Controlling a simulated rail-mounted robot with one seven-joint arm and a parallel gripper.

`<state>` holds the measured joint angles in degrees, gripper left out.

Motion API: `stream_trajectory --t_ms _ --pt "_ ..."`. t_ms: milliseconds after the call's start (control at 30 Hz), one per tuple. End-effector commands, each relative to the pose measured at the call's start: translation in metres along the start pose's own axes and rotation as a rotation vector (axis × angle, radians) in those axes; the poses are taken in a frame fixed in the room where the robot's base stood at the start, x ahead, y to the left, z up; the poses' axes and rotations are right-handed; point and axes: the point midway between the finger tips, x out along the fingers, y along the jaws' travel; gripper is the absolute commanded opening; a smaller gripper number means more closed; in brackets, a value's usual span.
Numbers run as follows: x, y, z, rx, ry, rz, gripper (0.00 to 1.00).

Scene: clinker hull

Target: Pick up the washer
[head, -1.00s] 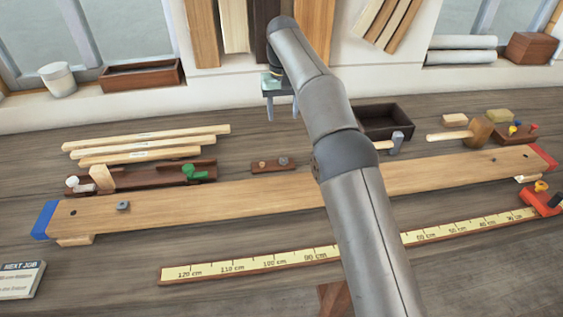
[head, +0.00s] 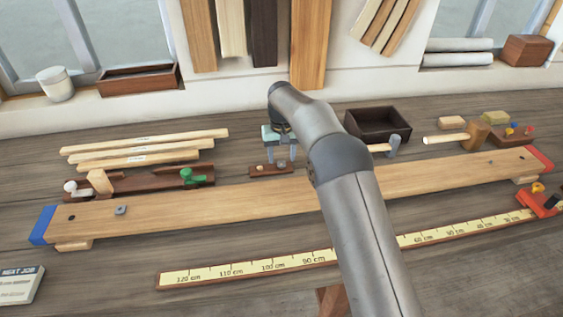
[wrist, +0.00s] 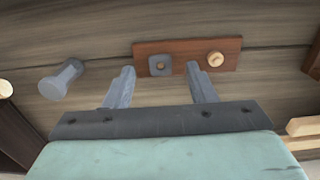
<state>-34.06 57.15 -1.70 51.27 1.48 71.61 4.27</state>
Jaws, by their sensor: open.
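A small grey square washer (wrist: 160,65) with a dark hole lies on a small dark brown wooden block (wrist: 187,48), beside a round pale wooden knob (wrist: 215,58). In the head view the block (head: 257,173) lies behind the long plank, and the washer (head: 283,166) is at its right end. My gripper (head: 282,158) is open and points down above the block. In the wrist view the fingers of my gripper (wrist: 161,72) are apart and empty, and the washer shows between their tips. The remaining height is hard to tell. Another grey square piece (head: 121,210) lies on the plank.
The long plank (head: 230,202) with blue and red ends runs across the bench in front of the block. A hammer (head: 384,147) and an open dark box (head: 378,125) stand to the right. A plane (head: 140,180) and pale strips (head: 145,147) lie left.

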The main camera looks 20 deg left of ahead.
Motion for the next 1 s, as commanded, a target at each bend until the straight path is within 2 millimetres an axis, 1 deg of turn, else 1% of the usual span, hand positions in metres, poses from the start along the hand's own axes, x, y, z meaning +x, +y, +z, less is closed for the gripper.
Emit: stream_trajectory --t_ms 100,200,1000 --pt "0.013 0.000 0.000 -0.001 -0.001 0.000 0.51" --pt "0.018 0.000 0.000 -0.001 0.000 0.000 0.51" --pt "0.024 0.000 0.000 0.000 0.000 0.000 0.51"
